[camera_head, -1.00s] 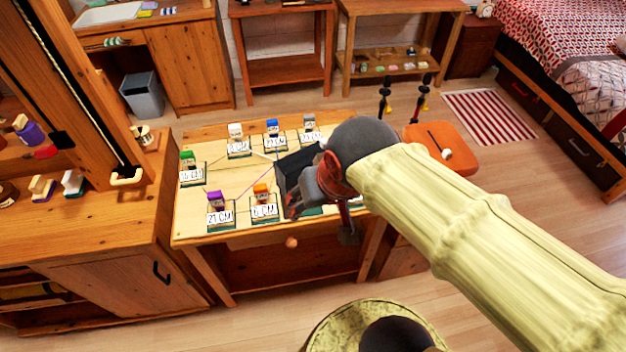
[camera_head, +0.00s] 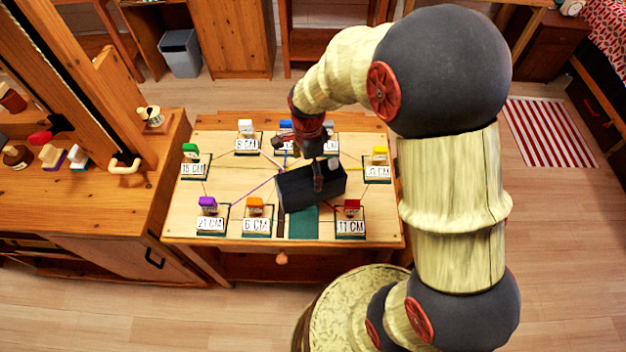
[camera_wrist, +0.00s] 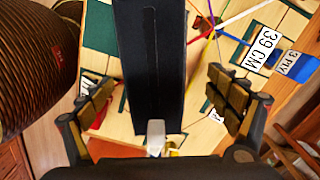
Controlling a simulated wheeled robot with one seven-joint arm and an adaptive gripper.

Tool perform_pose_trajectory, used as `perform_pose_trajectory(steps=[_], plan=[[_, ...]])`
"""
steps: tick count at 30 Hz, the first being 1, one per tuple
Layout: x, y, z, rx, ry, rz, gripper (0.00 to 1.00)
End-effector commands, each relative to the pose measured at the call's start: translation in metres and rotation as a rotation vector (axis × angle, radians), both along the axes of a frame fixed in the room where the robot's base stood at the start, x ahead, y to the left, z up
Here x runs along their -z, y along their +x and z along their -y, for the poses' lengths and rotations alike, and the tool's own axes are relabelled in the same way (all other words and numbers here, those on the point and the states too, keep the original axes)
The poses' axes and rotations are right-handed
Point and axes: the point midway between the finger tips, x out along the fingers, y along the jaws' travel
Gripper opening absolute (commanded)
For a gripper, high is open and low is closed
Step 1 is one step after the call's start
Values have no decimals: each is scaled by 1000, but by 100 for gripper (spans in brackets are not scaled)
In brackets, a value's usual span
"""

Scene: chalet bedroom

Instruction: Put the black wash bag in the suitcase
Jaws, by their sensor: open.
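The black wash bag (camera_head: 302,190) is a dark, boxy, long shape on the wooden table, lying slightly slanted near the middle. My gripper (camera_head: 315,160) is above and over it from the far side, with one dark finger in front of the bag's near side. In the wrist view the bag (camera_wrist: 150,55) runs lengthwise between my gripper's two spread fingers (camera_wrist: 163,105), with a gap on each side. A light tab shows at the bag's lower end. My gripper is open and holds nothing. I cannot make out a suitcase in these views.
Small coloured blocks with length cards, such as the purple one (camera_head: 208,203) and the yellow one (camera_head: 379,155), stand around the bag on the table (camera_head: 185,228). A wooden cabinet (camera_head: 95,215) adjoins at left. A striped rug (camera_head: 548,135) lies on open floor at right.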

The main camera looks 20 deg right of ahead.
Motion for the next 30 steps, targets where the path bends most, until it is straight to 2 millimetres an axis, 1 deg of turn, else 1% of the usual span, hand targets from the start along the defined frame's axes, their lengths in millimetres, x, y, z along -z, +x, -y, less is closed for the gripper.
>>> perform_pose_trajectory(steps=[1, 8, 12, 16, 23, 30], plan=[[8, -1, 0, 0, 0, -2, 89], [25, -4, 1, -1, 0, -2, 89], [47, -9, 2, -1, 0, -3, 89], [62, -8, 2, -2, 0, -1, 89], [63, -8, 2, -2, 0, 1, 89], [63, -8, 2, -3, 0, 0, 77]])
